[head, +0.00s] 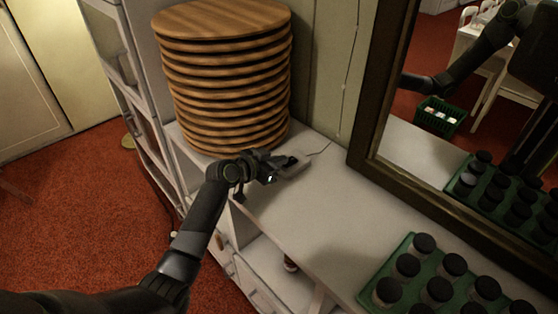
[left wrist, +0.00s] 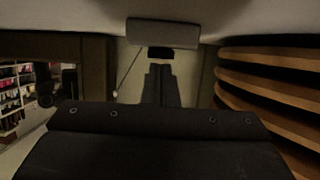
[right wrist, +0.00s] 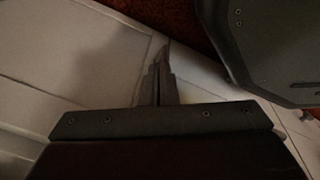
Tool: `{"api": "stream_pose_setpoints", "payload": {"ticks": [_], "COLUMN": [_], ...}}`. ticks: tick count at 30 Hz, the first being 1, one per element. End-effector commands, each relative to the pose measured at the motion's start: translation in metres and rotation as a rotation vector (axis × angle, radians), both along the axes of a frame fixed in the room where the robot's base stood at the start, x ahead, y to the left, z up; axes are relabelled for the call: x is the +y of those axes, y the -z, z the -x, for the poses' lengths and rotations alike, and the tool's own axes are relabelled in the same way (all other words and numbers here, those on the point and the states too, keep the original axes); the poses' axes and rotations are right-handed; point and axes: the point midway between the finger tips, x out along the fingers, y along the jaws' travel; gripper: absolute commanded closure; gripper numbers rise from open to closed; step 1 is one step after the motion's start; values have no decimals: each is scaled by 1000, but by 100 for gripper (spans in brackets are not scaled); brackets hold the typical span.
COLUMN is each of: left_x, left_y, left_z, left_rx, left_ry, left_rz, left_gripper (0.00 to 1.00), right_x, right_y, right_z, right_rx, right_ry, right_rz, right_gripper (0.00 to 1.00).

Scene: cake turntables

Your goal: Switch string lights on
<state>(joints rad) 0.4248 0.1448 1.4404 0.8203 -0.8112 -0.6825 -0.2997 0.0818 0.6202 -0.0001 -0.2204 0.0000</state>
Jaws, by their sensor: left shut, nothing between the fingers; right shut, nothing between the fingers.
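A small grey switch box (head: 294,168) with a black rocker lies on the white shelf top, with a thin wire running from it to the wall. In the left wrist view the box (left wrist: 163,33) is straight ahead, its black rocker (left wrist: 160,53) facing the fingers. My left gripper (head: 277,165) is shut and empty, its tips right at the rocker; I cannot tell whether they touch. The string of lights (head: 345,90) hangs down the wall, with no clear glow. My right gripper (right wrist: 160,78) is shut and empty, seen only in its own wrist view.
A tall stack of round wooden boards (head: 225,80) stands just behind and left of the left gripper. A green crate of dark-lidded jars (head: 437,285) is at the right front of the shelf. A dark-framed mirror (head: 375,110) leans at the right. The shelf between is clear.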

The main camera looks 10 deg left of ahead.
Motion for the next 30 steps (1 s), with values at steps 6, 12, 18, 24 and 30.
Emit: {"api": "stream_pose_setpoints", "payload": {"ticks": [6, 12, 18, 24, 30], "left_x": [1, 1, 1, 1, 1], "left_y": [8, 7, -1, -9, -9], "left_z": [2, 2, 2, 2, 2], "left_rx": [1, 2, 1, 0, 1], "left_ry": [0, 0, 0, 0, 0], "left_rz": [-1, -1, -1, -1, -1], "left_gripper": [100, 100, 100, 100, 100], "right_x": [0, 0, 0, 0, 1], "right_y": [9, 8, 1, -5, -4], "right_z": [0, 0, 0, 0, 0], "right_rx": [0, -1, -1, -1, -1], "right_ry": [0, 0, 0, 0, 1], "right_rz": [1, 0, 0, 0, -2], "right_gripper": [100, 100, 100, 100, 100]}}
